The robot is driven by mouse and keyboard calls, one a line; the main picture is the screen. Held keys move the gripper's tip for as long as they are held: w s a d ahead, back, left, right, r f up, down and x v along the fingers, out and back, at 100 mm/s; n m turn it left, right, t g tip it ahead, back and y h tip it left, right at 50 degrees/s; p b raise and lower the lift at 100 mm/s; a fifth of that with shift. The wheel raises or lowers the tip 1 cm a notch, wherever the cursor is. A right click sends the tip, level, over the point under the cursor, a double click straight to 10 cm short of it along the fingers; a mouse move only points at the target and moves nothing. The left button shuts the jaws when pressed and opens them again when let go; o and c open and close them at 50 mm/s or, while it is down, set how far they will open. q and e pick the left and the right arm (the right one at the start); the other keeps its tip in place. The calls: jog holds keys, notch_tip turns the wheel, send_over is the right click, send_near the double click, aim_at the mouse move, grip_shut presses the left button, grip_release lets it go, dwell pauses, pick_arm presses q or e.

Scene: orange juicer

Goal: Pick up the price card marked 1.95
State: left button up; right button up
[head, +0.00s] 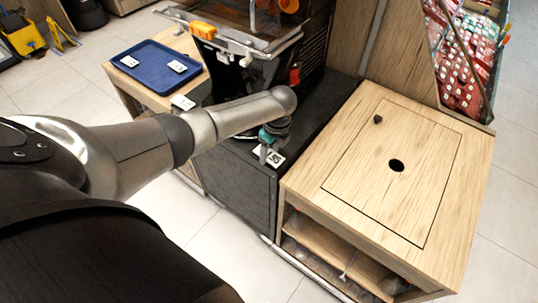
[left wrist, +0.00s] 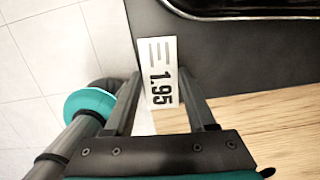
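The white price card marked 1.95 (left wrist: 158,72) lies at the edge of the black counter in the left wrist view. In the head view it shows as a small white card (head: 274,156) below my left gripper. My left gripper (head: 267,147) is open. In the left wrist view its two fingers (left wrist: 160,88) stand on either side of the card, with the printed number between them. Whether the fingers touch the card cannot be told. My right gripper is in neither view.
A blue tray (head: 150,78) with two white cards stands on a wooden table at the back left, and another card (head: 183,103) lies near it. A wooden cabinet (head: 455,150) adjoins on the right.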

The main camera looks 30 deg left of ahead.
pick_arm(q)
grip_shut()
dwell(0.3)
